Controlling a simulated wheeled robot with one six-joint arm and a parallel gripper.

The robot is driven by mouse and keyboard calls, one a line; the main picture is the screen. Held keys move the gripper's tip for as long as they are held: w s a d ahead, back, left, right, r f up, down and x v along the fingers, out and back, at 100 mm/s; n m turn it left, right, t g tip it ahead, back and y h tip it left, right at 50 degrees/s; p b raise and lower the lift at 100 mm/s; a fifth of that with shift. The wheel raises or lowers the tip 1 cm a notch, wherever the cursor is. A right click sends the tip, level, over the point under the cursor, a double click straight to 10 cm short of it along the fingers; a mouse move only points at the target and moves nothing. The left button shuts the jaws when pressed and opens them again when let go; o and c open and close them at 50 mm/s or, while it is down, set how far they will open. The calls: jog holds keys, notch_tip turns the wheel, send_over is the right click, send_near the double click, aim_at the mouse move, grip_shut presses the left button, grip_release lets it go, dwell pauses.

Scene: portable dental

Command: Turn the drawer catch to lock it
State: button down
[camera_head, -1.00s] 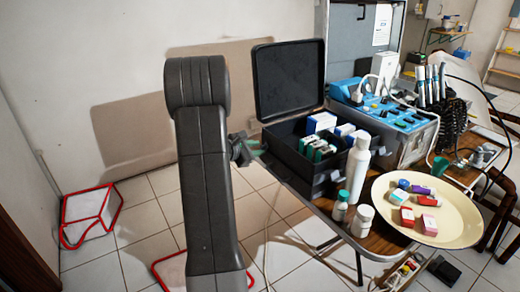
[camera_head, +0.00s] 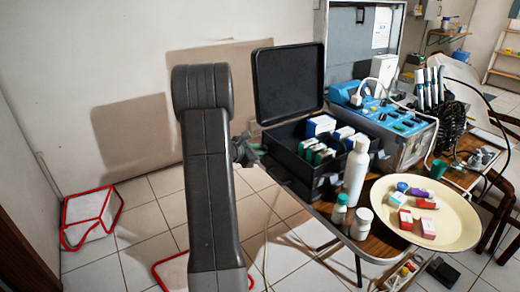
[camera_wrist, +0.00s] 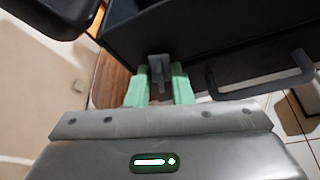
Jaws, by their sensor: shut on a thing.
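The drawer catch (camera_wrist: 158,72) is a small grey piece on the dark wall of the black case, seen in the wrist view. The green fingertips of my gripper (camera_wrist: 160,88) sit on either side of it and are shut on it. The catch points down toward my gripper in that picture. In the head view my gripper (camera_head: 256,150) is at the left side of the black case (camera_head: 290,172), partly behind my arm. The catch itself is too small to tell there.
The case's lid (camera_head: 288,82) stands open. A white bottle (camera_head: 356,172), small bottles and a cream plate (camera_head: 462,228) with small boxes stand to the right. A dark handle (camera_wrist: 262,82) sticks out right of the catch. Free floor lies left of the table.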

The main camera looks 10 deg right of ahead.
jog(key=n+p, duration=0.1)
jog(key=n+g+p, duration=0.1)
jog(key=p, duration=0.1)
jog(key=shift+w+a+r, duration=0.1)
jog(key=shift+w+r, duration=0.1)
jog(key=shift+r, duration=0.1)
jog(key=shift+f+n+g+p, duration=0.25)
jog(key=shift+n+g+p, duration=0.2)
jog(key=shift+p, duration=0.2)
jog(key=c, duration=1.6)
grip_release()
jog(key=shift+h, duration=0.3)
jog(key=v, duration=1.4)
